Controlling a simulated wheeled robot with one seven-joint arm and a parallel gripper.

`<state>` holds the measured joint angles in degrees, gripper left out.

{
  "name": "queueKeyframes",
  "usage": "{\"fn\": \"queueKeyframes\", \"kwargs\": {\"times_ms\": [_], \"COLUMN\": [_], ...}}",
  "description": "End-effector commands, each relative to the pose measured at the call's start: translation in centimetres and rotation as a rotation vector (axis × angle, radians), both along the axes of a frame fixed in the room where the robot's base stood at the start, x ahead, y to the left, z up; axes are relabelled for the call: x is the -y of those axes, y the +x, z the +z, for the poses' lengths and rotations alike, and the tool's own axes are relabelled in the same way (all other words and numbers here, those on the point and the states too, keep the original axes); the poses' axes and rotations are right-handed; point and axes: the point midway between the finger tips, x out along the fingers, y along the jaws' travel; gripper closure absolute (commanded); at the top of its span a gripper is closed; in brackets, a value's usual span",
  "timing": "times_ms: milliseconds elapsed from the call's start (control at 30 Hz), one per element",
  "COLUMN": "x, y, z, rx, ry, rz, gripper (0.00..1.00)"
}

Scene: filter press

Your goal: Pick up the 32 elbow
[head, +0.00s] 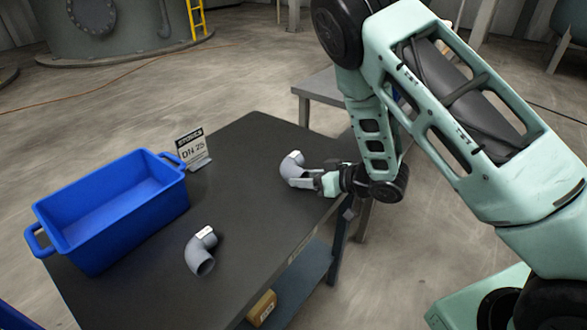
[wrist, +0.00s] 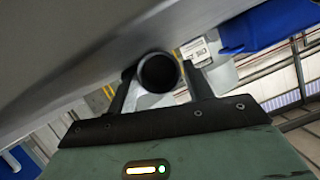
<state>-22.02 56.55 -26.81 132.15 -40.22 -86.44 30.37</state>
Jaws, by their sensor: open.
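Two grey pipe elbows with white labels are on the dark table. One elbow (head: 294,172) is near the table's far right edge, and the other elbow (head: 203,252) is nearer the front. The labels are too small to read, so I cannot tell which is the 32. My gripper (head: 308,183) is open at the far elbow, low over the table. In the wrist view the round open end of this elbow (wrist: 159,73) shows between my two spread fingers (wrist: 160,80). I cannot tell whether either finger touches it.
A blue bin (head: 115,210) with handles stands at the table's left side. A small sign (head: 194,149) reading DN 25 stands beside it. The table top (head: 250,215) between the two elbows is clear. A yellowish block (head: 262,308) lies on the lower shelf.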

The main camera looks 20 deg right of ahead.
Motion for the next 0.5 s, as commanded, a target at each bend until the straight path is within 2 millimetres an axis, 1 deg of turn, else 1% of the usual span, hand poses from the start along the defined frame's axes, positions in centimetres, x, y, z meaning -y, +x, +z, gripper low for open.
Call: {"fn": "queueKeyframes", "kwargs": {"times_ms": [33, 133, 367, 467, 500], "x": [-0.45, -0.79, -0.86, -0.86, -0.86], "y": [0.42, 0.90, 1.02, 1.01, 1.01], "z": [-0.23, -0.51, -0.54, -0.55, -0.54], "rx": [0.000, -0.001, 0.000, 0.000, 0.000], "ry": [0.000, -0.001, 0.001, 0.001, 0.001], "rz": [0.002, -0.001, -0.002, -0.002, -0.002], "gripper": [0.49, 0.49, 0.49, 0.74, 0.80]}}
